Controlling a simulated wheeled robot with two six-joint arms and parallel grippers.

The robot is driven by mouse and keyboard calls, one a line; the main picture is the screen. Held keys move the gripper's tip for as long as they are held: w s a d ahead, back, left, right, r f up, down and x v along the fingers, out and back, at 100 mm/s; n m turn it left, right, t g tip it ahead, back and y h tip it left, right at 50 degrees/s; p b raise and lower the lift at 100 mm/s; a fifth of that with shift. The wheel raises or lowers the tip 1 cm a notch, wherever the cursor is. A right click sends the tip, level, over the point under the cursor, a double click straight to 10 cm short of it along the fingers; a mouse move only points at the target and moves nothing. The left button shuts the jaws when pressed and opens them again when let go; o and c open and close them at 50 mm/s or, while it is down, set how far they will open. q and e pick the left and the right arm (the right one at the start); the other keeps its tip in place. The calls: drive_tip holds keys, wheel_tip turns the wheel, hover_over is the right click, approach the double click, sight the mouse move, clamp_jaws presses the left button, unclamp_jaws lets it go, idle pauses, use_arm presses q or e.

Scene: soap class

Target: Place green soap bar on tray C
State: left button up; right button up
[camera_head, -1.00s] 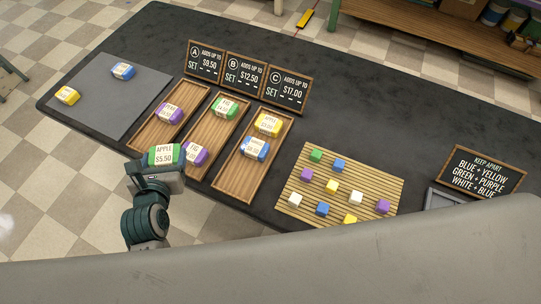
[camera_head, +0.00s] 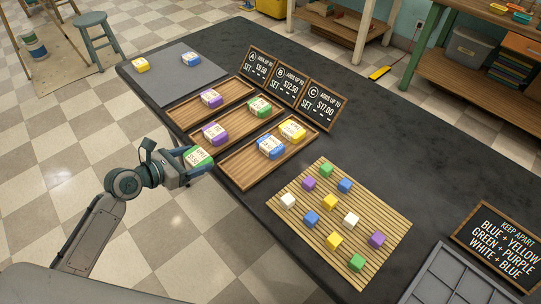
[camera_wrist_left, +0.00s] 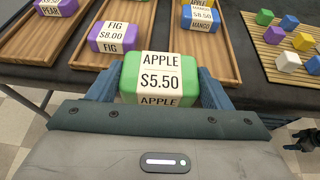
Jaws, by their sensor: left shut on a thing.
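My left gripper (camera_head: 190,160) is shut on a green soap bar (camera_head: 199,156) with a white label. In the left wrist view the green soap bar (camera_wrist_left: 158,80) reads "APPLE $5.50" and sits between the fingers. The gripper holds it at the table's near edge, beside the near ends of the trays. Tray C (camera_head: 240,177) is the wooden tray nearest the bamboo mat. It holds a yellow bar (camera_head: 292,130) and a blue bar (camera_head: 271,146). The right gripper is not clearly in the head view; a dark gripper-like part shows at the wrist view's right edge.
The middle tray holds a green bar (camera_head: 260,106) and a purple bar (camera_head: 215,134). The far tray holds a purple bar (camera_head: 211,98). A grey mat (camera_head: 172,77) bears yellow and blue bars. A bamboo mat (camera_head: 290,222) with small cubes lies right of tray C. Three price signs stand behind the trays.

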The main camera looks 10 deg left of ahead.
use_arm(q)
drive_tip(key=a, duration=0.1)
drive_tip(key=w+a, duration=0.1)
drive_tip(key=a, duration=0.1)
drive_tip(key=shift+w+r+m+h+b, duration=0.2)
drive_tip(key=shift+r+m+h+b, duration=0.1)
drive_tip(key=shift+r+b, duration=0.1)
drive_tip(key=p, duration=0.2)
hover_over(243, 169)
drive_tip(key=shift+a+f, duration=0.15)
drive_tip(key=shift+f, duration=0.45)
drive_tip(key=shift+d+f+g, duration=0.2)
drive_tip(key=shift+f+g, duration=0.05)
drive_tip(key=shift+g, duration=0.05)
wheel_tip(243, 169, down, 3)
drive_tip(key=shift+f, duration=0.15)
use_arm(e)
drive_tip(key=shift+s+d+f, duration=0.15)
drive_tip(key=shift+s+f, duration=0.6)
drive_tip(key=shift+f, duration=0.2)
drive_tip(key=shift+s, duration=0.1)
